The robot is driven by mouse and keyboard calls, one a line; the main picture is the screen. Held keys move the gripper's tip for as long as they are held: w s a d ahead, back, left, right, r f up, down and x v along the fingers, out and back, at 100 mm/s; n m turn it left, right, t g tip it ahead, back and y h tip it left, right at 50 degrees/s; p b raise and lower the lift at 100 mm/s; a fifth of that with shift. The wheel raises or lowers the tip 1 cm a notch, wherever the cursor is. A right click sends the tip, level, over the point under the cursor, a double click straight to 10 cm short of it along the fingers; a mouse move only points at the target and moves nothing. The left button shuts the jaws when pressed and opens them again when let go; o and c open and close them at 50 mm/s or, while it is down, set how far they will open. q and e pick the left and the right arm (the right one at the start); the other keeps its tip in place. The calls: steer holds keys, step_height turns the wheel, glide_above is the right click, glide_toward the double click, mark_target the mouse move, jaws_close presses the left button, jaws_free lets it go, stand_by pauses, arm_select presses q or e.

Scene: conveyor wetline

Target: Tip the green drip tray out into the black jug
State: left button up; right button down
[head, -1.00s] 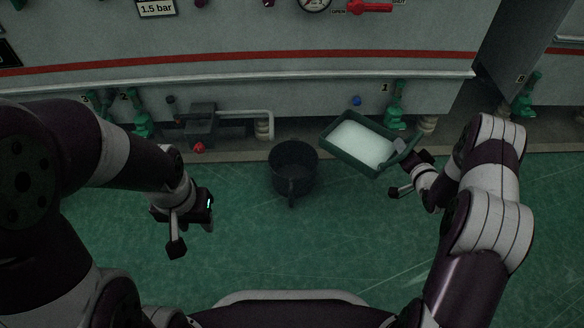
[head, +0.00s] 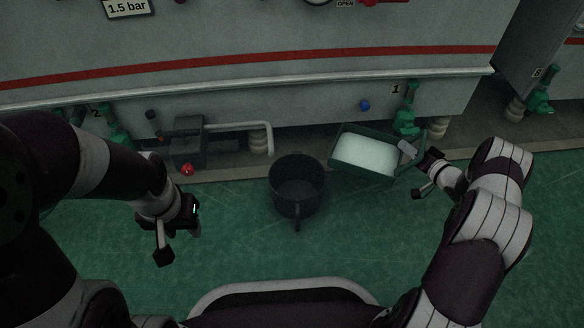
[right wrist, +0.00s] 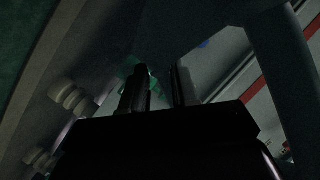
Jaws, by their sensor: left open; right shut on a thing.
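The green drip tray (head: 347,173) is at the right of centre in the head view, with pale whitish liquid (head: 365,155) in it. It looks nearly level. My right gripper (head: 414,152) is shut on the tray's right end. The black jug (head: 297,206) stands upright on the green floor, left of and nearer than the tray, its open mouth up and its handle towards me. The inside looks dark. My left gripper (head: 178,228) is open and empty, left of the jug. The right wrist view is dark; the fingers (right wrist: 160,88) show, but their hold is unclear.
Behind the tray is the grey machine wall with a green valve (head: 406,122) marked 1 and a blue knob (head: 364,105). A grey box with a pipe (head: 240,126) and a red knob (head: 187,169) lies left of the jug. The floor in front is clear.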

steer(key=shift+w, duration=0.1)
steer(key=shift+r, duration=0.1)
steer(key=s+a+r+n+h+p, duration=0.2)
steer(key=a+r+n+p, duration=0.2)
steer(key=a+r+p, duration=0.4)
step_height(320, 180, up, 3)
steer(key=p, duration=0.3)
steer(key=shift+a+r+n, duration=0.15)
steer(key=shift+a+n, duration=0.1)
steer(key=shift+n, duration=0.15)
steer(key=shift+a+p, duration=0.2)
steer(key=shift+p, duration=0.1)
